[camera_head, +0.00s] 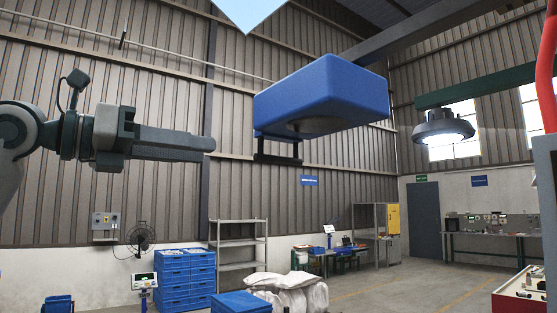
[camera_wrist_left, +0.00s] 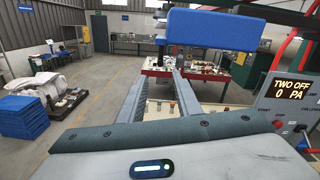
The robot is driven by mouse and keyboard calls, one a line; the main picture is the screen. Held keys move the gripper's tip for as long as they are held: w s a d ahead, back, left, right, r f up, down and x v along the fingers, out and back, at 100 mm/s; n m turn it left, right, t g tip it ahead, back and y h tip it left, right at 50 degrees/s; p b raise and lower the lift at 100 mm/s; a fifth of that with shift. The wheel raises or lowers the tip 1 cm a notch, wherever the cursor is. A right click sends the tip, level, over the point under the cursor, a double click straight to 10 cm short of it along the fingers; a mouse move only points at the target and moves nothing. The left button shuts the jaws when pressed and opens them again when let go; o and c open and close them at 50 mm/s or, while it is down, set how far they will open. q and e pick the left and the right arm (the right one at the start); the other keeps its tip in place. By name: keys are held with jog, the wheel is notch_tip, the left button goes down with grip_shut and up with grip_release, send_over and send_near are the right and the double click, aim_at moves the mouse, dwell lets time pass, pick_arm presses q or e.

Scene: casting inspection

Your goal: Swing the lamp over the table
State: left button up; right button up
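The lamp looks to be the large blue box-shaped head (camera_head: 325,90) high in the middle of the head view, with a dark round underside and a dark handle bar (camera_head: 278,158) at its lower left. It hangs from a grey beam. The blue head also shows at the top of the left wrist view (camera_wrist_left: 215,32). My left gripper (camera_head: 212,144) is left of the handle, pointing right, apart from it and empty. In the left wrist view its two fingers (camera_wrist_left: 168,76) stand apart with a gap. A red-edged table (camera_wrist_left: 205,73) with small parts lies beyond them. My right gripper is not in view.
A lit round ceiling lamp (camera_head: 443,127) hangs at the right. Blue crates (camera_head: 186,278), a metal shelf (camera_head: 238,245) and white sacks (camera_head: 295,295) stand below. A display panel (camera_wrist_left: 291,88) is at the right of the left wrist view. Open air separates gripper and handle.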

pick_arm(q)
jog(key=p, duration=0.8)
send_near(274, 158)
jog(key=x, duration=1)
jog(key=shift+w, duration=0.5)
jog(key=shift+w+d, duration=0.2)
jog(key=shift+d, duration=0.1)
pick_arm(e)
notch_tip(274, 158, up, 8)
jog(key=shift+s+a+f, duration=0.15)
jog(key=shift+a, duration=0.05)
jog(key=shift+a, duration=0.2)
pick_arm(q)
grip_shut()
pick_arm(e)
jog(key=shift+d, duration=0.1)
